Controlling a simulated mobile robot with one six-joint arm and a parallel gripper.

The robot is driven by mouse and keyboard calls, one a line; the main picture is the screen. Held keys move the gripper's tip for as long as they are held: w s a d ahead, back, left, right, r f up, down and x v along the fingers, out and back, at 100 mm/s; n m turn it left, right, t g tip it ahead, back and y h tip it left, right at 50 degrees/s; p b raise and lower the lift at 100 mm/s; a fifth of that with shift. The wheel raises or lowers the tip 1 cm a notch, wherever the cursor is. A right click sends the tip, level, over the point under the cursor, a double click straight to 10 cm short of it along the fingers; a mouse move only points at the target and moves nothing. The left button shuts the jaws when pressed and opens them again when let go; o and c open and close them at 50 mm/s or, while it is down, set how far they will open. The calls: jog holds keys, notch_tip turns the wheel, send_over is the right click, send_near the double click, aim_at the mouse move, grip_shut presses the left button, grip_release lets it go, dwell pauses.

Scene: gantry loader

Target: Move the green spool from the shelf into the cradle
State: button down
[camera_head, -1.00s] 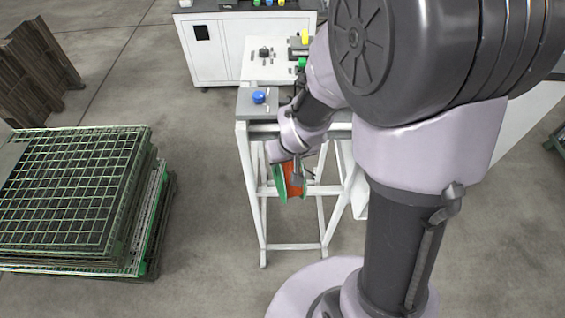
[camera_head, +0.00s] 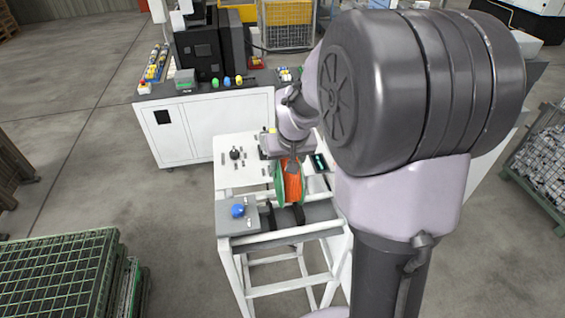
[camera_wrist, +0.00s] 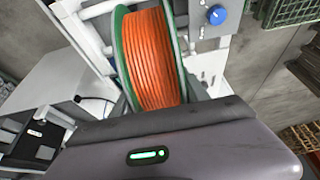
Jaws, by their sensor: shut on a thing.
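The green spool (camera_head: 291,184), with green flanges and orange windings, hangs from my gripper (camera_head: 293,164). My gripper is shut on it from above. In the head view the spool is over the white stand, just behind two black upright supports (camera_head: 270,217) that look like the cradle; I cannot tell whether it touches anything. In the wrist view the spool (camera_wrist: 151,58) fills the upper middle, its lower part hidden by my gripper's grey body. The fingertips are hidden there. I cannot identify the shelf.
A white cabinet (camera_head: 215,127) stands farther back. A green mesh crate (camera_head: 60,272) is at lower left, with open floor between.

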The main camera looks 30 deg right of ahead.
jog(key=f+b, duration=0.9)
jog(key=f, duration=0.3)
jog(key=shift+w+f, duration=0.1)
jog(key=shift+w, duration=0.1)
jog(key=shift+c, duration=2.4)
grip_release()
jog(key=p+v, duration=0.1)
jog(key=v, duration=1.6)
jog(key=shift+a+r, duration=0.1)
jog(key=shift+r, duration=0.2)
jog(key=shift+f, duration=0.1)
